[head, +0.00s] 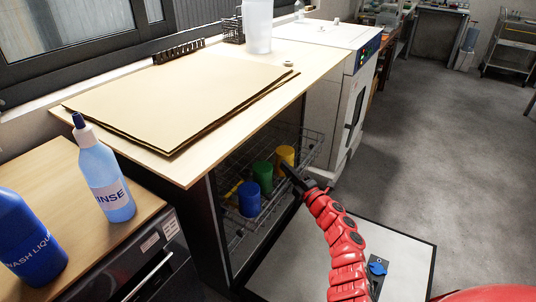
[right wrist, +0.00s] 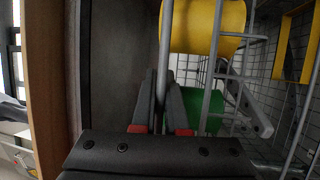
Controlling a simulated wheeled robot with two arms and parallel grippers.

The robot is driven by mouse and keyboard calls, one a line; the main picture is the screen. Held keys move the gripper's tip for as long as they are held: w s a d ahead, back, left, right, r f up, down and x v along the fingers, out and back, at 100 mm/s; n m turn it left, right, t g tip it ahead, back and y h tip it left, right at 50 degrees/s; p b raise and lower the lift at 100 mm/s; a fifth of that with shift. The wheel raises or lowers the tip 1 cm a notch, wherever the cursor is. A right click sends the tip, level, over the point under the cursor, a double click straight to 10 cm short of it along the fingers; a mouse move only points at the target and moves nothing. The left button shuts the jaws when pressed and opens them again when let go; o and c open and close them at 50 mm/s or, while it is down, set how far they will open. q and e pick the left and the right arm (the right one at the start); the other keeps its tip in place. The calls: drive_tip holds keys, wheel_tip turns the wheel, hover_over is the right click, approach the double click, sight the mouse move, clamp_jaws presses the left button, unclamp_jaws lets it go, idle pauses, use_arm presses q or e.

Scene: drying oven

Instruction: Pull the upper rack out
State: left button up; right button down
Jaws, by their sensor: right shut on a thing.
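The upper rack (head: 314,150) is a grey wire rack under the wooden counter, its front part showing at the open front of the machine. It holds a blue cup (head: 248,199), a green cup (head: 262,176) and a yellow cup (head: 285,156). My right gripper (head: 290,174) is at the rack's front, beside the yellow cup. In the right wrist view, my right gripper (right wrist: 168,105) is shut on an upright wire of the rack (right wrist: 165,40). The yellow cup (right wrist: 205,25) and green cup (right wrist: 212,110) are just behind the wires. My left gripper is not in view.
The machine's door (head: 320,262) lies folded down under my right arm. Brown sheets (head: 180,100) lie on the counter (head: 232,150). A rinse bottle (head: 106,180) and a blue wash bottle (head: 30,238) stand at left. Open grey floor (head: 440,150) lies to the right.

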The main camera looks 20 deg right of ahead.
drive_tip(key=s+d, duration=1.5)
drive_tip(key=s, duration=0.4)
drive_tip(key=shift+s+d+p, duration=0.15)
drive_tip(key=shift+s+p, duration=0.15)
drive_tip(key=c, duration=0.9)
unclamp_jaws()
drive_tip(key=shift+c, duration=0.2)
drive_tip(key=v, duration=1.7)
drive_tip(key=shift+s, duration=0.2)
drive_tip(key=shift+d+f, duration=0.1)
